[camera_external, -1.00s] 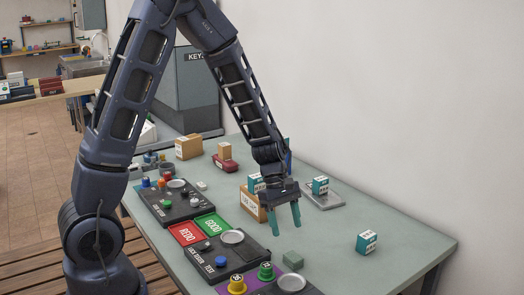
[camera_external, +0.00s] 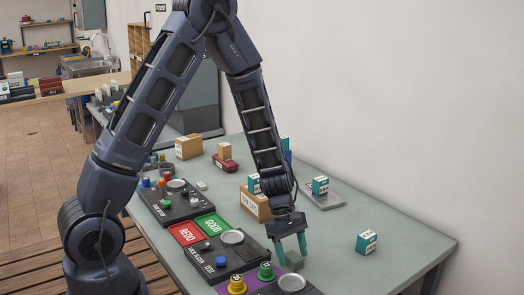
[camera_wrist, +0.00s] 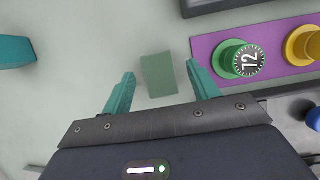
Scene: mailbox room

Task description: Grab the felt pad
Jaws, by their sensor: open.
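The felt pad, a small grey-green block (camera_external: 294,261), sits on the table beside the purple strip. In the wrist view it shows as a grey-green rectangle (camera_wrist: 160,76). My gripper (camera_external: 291,256) points down over it with its teal fingers apart. In the wrist view my gripper (camera_wrist: 160,73) has one finger on each side of the pad, with a gap on both sides. Whether the fingertips are down at the pad's height is hard to tell.
A purple strip (camera_wrist: 205,44) with a green knob (camera_wrist: 240,60) and a yellow knob (camera_wrist: 303,46) lies right beside the pad. A teal-and-white box (camera_external: 367,242) stands to the right, and a cardboard box (camera_external: 254,204) behind. The table (camera_external: 335,265) between is clear.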

